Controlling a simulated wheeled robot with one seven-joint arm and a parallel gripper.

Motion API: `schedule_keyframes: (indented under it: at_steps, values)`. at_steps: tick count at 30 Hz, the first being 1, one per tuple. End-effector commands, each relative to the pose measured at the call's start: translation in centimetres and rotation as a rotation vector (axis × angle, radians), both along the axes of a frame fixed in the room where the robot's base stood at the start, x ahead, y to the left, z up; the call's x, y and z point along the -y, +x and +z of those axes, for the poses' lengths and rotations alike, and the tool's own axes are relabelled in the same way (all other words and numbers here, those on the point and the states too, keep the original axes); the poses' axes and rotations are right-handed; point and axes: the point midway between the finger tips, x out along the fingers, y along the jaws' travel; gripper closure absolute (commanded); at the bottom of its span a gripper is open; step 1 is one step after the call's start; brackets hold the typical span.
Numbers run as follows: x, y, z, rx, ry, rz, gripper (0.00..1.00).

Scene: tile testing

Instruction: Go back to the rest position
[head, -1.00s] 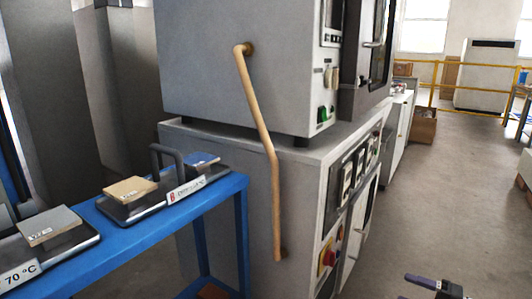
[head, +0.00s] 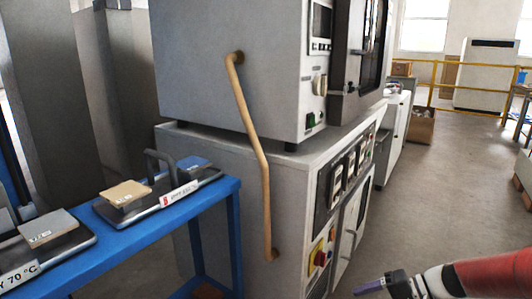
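My gripper (head: 372,287) shows at the lower right edge of the head view, with my red and white arm behind it. A purple-grey finger points left and is cut by the bottom edge. It is apart from the grey machine and over the floor side of the picture. The view does not show whether its fingers are open or shut, and no held thing is visible.
A blue bench (head: 150,223) at left carries a grey tile (head: 48,228), a tan tile (head: 126,193) and a blue tile (head: 193,163) on dark stands. A grey machine (head: 225,170) with a tan bent handle (head: 252,133) stands in the middle. Open floor (head: 440,190) lies right.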

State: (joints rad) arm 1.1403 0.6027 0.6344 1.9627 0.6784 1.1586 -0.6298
Motion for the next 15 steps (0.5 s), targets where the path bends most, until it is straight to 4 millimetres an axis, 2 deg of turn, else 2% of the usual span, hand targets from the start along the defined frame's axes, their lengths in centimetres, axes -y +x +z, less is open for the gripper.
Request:
schedule_keyframes:
  at_steps: [1, 6, 11, 15]
  values:
    - [-1.6, -0.6, 1.2, -0.025, -0.079, 0.043, 0.34]
    - [-5.2, -3.7, 4.4, -0.093, -0.373, 0.145, 0.34]
    - [-7.5, -6.9, 8.4, -0.082, -0.63, 0.186, 0.34]
    - [-9.0, -9.9, 12.3, -0.016, -0.821, 0.186, 0.34]
